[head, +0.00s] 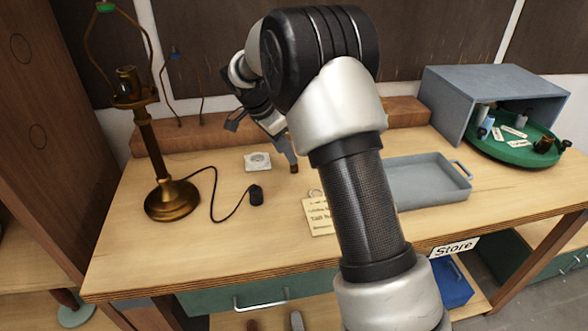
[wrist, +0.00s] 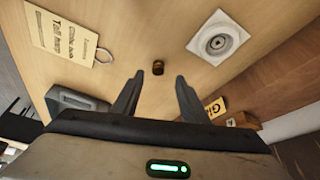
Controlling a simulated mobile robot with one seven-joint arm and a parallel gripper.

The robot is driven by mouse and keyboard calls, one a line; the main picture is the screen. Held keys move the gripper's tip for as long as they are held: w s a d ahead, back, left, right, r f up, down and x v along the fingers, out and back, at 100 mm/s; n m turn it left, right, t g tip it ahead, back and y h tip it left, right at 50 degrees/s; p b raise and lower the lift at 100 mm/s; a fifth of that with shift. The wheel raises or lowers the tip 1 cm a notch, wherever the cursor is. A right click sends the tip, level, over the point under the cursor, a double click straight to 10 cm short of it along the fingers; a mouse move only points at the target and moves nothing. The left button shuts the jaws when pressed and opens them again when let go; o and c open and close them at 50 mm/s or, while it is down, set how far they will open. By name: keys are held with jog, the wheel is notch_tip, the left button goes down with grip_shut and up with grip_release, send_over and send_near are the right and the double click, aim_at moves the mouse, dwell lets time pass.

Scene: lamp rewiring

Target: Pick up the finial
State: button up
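The finial appears to be the small dark brass piece (wrist: 158,67) on the wooden tabletop in the wrist view. It lies just beyond and between my fingertips, with bare wood around it. In the head view a small brown piece (head: 294,169) shows right below one finger, and is probably the same thing. My gripper (wrist: 159,78) is open and empty, its two fingers apart and pointing at the table. In the head view my gripper (head: 263,139) is partly hidden by my own arm.
A white square with a round fitting (head: 257,161) lies close by. A brass lamp (head: 172,197) with a black cord and switch (head: 256,195) stands left. A tagged note (head: 318,217), a grey tray (head: 430,180) and a green round tray (head: 515,150) are to the right.

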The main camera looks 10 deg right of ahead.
aim_at(294, 168)
jog(key=shift+x, duration=2.7)
jog(key=shift+s+d, duration=0.15)
jog(key=shift+d, duration=0.05)
grip_shut()
